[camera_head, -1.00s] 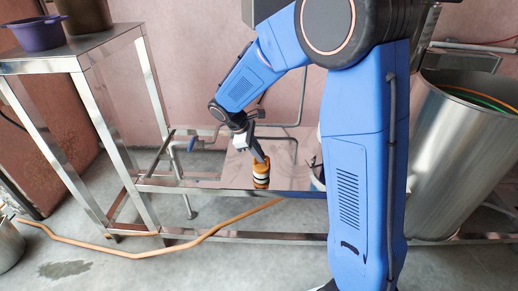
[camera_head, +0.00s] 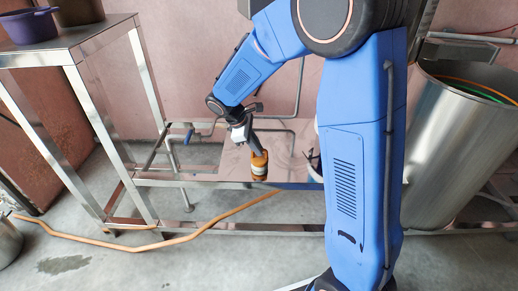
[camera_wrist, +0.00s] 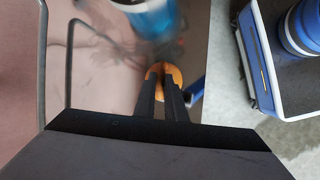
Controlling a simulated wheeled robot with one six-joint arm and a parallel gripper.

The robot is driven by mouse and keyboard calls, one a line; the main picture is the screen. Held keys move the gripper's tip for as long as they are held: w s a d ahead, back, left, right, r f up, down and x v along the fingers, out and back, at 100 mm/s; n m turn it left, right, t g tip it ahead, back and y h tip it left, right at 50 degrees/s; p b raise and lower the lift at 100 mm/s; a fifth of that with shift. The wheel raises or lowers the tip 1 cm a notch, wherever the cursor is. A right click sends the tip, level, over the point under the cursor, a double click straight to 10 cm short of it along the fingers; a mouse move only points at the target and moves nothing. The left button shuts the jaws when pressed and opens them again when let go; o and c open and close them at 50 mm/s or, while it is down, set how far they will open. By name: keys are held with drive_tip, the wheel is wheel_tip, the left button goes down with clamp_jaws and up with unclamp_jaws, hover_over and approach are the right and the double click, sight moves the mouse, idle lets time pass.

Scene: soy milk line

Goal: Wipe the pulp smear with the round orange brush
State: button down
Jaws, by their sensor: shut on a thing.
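The round orange brush (camera_head: 259,168) has a pale band and dark lower part in the head view. It stands roughly upright at the shiny steel bench top (camera_head: 215,162); I cannot tell whether it touches the steel. My gripper (camera_head: 256,150) is shut on the brush's top from above. In the wrist view the dark fingers of my gripper (camera_wrist: 163,88) close over the orange round top of the brush (camera_wrist: 175,72).
A blue and white container (camera_wrist: 150,20) stands close to the brush. A tall steel vat (camera_head: 460,150) is at the right. A higher steel table (camera_head: 75,50) holds a purple pot (camera_head: 30,27) at the left. An orange hose (camera_head: 200,235) runs across the floor.

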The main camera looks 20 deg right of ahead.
drive_tip(key=shift+a+r, duration=0.2)
drive_tip(key=shift+r, duration=3.85)
drive_tip(key=shift+d, duration=0.15)
